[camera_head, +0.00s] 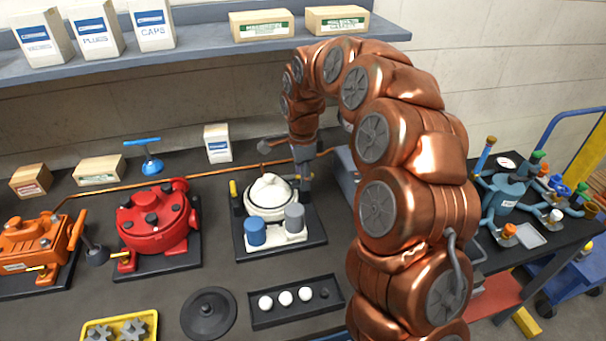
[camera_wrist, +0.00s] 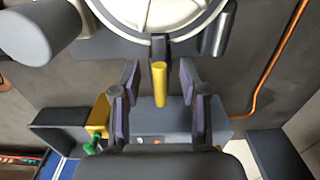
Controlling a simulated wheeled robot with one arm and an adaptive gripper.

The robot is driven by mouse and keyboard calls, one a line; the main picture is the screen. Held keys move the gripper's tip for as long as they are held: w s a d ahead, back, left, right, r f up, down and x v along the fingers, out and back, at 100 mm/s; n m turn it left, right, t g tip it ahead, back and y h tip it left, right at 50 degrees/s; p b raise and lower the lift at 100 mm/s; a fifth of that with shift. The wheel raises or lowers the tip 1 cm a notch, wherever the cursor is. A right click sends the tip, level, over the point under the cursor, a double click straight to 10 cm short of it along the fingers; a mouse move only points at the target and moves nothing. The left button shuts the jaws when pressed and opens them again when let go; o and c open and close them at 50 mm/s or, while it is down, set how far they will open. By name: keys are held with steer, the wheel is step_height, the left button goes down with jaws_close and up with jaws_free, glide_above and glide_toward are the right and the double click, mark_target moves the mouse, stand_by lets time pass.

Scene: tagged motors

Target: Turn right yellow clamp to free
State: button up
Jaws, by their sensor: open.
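The right yellow clamp (camera_wrist: 160,84) shows in the wrist view as a short upright bar at the near edge of the white round motor (camera_wrist: 160,14). My gripper (camera_wrist: 159,80) is open, with one finger on each side of the clamp. A gap shows on both sides, so the fingers look apart from it. In the head view my gripper (camera_head: 304,178) is at the right side of the white motor (camera_head: 270,194) and hides the right clamp. Another yellow clamp (camera_head: 233,189) stands on the motor's left side.
A blue cylinder (camera_head: 255,231) and a grey cylinder (camera_head: 294,217) stand in front of the white motor. A red motor (camera_head: 153,217) is to the left. A copper pipe (camera_wrist: 279,58) runs near my gripper. A tray with white balls (camera_head: 285,299) lies in front.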

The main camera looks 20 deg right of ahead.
steer(key=shift+f, duration=0.15)
jaws_close()
stand_by(0.4)
